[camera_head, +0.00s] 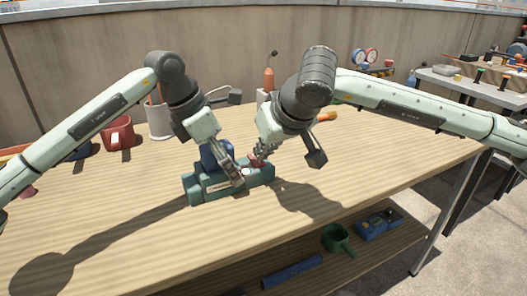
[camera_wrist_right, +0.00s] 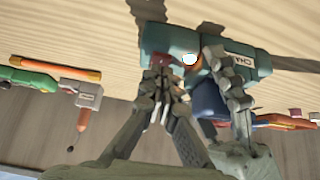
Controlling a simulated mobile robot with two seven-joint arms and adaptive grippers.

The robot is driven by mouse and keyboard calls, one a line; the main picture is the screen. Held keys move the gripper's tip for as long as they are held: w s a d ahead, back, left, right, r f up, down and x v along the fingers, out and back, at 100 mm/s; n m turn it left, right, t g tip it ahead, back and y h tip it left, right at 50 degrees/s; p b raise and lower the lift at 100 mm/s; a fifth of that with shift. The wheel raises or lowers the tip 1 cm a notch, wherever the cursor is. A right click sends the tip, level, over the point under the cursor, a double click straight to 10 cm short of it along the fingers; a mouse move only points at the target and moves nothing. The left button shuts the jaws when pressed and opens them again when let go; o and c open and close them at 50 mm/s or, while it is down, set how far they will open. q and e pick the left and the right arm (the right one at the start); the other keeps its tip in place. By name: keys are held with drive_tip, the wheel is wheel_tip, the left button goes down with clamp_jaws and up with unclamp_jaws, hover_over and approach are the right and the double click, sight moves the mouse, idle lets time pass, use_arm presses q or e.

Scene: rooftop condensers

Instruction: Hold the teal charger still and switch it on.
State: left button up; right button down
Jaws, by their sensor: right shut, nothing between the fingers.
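The teal charger (camera_head: 258,177) stands on the wooden workbench with a blue block (camera_head: 212,153) at its back. In the right wrist view the charger (camera_wrist_right: 168,40) shows a pale label and a round white spot with an orange edge. My left gripper (camera_head: 238,178) is down against the charger's top and front beside the label; whether its fingers clasp the body is unclear. It also shows in the right wrist view (camera_wrist_right: 227,80). My right gripper (camera_head: 258,157) is shut and empty, its tips close to the charger's right end by a red part. Its tips (camera_wrist_right: 163,80) hide any contact.
A red mug (camera_head: 118,133) and a pale pot (camera_head: 158,120) stand at the back left. An orange-topped bottle (camera_head: 268,78) stands behind the arms. A green pan (camera_head: 338,240) and blue items lie on the shelf below. The bench's front right is clear.

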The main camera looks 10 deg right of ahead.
drive_tip(key=v, duration=1.3)
drive_tip(key=shift+s, duration=0.15)
drive_tip(key=shift+d+f, duration=0.1)
use_arm(q)
drive_tip(key=o, duration=1.7)
drive_tip(key=shift+c, duration=0.2)
drive_tip(key=shift+o, duration=0.5)
drive_tip(key=o, duration=0.3)
